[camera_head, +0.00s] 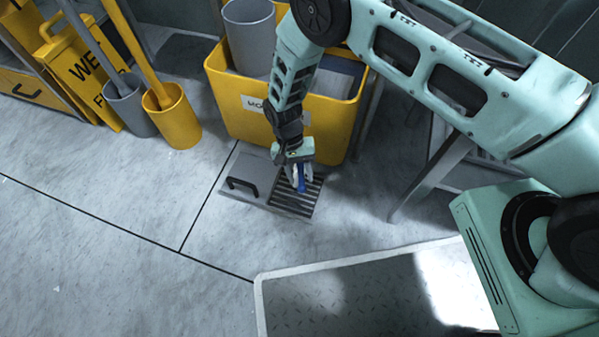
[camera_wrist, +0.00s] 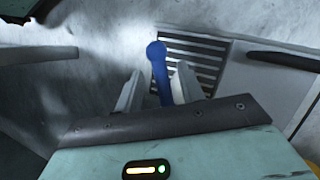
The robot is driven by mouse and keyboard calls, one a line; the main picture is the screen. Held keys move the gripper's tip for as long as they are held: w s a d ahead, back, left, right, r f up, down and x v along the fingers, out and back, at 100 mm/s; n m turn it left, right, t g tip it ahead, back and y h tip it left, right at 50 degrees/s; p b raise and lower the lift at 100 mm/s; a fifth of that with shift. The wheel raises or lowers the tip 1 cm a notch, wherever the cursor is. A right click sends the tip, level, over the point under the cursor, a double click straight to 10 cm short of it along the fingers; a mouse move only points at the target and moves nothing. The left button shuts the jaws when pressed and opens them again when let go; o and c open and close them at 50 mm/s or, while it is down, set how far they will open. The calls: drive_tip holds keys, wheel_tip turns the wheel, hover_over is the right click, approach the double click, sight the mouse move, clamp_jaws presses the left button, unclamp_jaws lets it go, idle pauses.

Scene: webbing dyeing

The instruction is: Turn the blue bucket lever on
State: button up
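The blue lever (camera_head: 301,183) is a small bar with a rounded end, over the slatted drain grate (camera_head: 302,201) in the floor. In the wrist view the blue lever (camera_wrist: 158,70) runs between the two pale fingers of my gripper (camera_wrist: 158,88), with its rounded end beyond the fingertips. The fingers are apart, with a gap showing on the lever's left; the right finger is close to it, and I cannot tell whether they touch. In the head view my gripper (camera_head: 298,172) points down at the grate. The lever's base is hidden, and no blue bucket is recognisable.
A yellow bin (camera_head: 235,110) with a grey bucket (camera_head: 249,38) in it stands just behind. A black handle (camera_head: 242,186) sits on the plate beside the grate. A yellow cup (camera_head: 172,117) and wet-floor sign (camera_head: 88,68) stand left. Floor at front left is clear.

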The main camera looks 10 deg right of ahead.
sight(300, 177)
wheel_tip(300, 177, up, 10)
drive_tip(key=p, duration=0.4)
drive_tip(key=shift+f+p, duration=0.15)
drive_tip(key=shift+p, duration=0.15)
